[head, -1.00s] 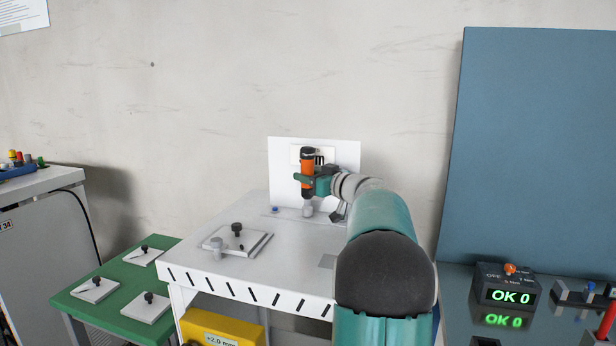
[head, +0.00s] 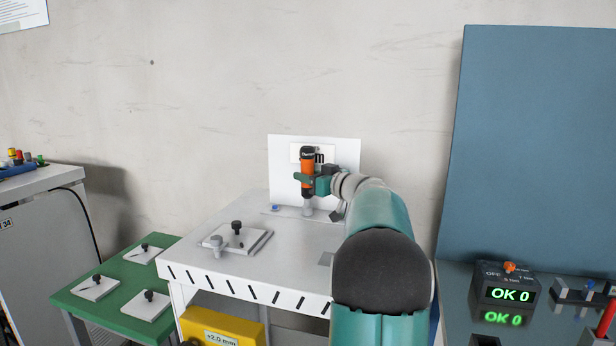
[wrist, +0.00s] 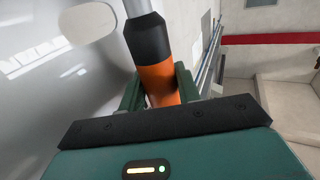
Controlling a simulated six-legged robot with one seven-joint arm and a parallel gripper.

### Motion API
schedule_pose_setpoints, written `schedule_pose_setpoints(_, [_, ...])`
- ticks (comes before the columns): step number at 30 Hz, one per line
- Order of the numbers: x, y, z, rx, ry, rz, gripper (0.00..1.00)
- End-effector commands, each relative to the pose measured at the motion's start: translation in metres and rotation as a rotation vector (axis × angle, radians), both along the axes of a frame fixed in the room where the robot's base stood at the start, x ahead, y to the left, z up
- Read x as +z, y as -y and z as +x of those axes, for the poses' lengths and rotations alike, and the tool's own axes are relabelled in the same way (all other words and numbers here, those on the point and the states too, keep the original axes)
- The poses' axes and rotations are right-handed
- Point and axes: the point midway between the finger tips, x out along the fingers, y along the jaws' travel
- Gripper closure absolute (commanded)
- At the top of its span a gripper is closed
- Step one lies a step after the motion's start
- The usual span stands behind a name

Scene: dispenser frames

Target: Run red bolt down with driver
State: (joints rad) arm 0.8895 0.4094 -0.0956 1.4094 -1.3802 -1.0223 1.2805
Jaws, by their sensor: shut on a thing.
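My gripper (head: 309,179) is shut on an orange and black driver (head: 307,165), held upright over the back of the white table. The driver's grey lower end (head: 307,206) points down at the strip in front of a white upright panel. In the wrist view the orange body of the driver (wrist: 159,81) sits between my green fingers, with its grey shaft running out of the top of the picture. I cannot make out a red bolt; the spot under the driver's tip is too small to tell. A blue bolt head (head: 275,208) shows on the strip to the left.
A white plate (head: 252,243) with a black knob and a grey post lies on the white table (head: 300,248). A green table (head: 75,296) with several small plates stands at left. A box reading OK 0 (head: 508,285) is at right.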

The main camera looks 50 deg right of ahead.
Motion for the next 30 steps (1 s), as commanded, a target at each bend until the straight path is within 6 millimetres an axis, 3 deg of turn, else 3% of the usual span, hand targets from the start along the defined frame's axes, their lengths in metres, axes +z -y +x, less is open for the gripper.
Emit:
schedule_pose_setpoints(14, [-0.003, 0.0, 0.001, 0.001, -0.004, 0.003, 0.94])
schedule_pose_setpoints(30, [0.028, -0.001, 0.0, 0.001, 0.0, -0.001, 0.94])
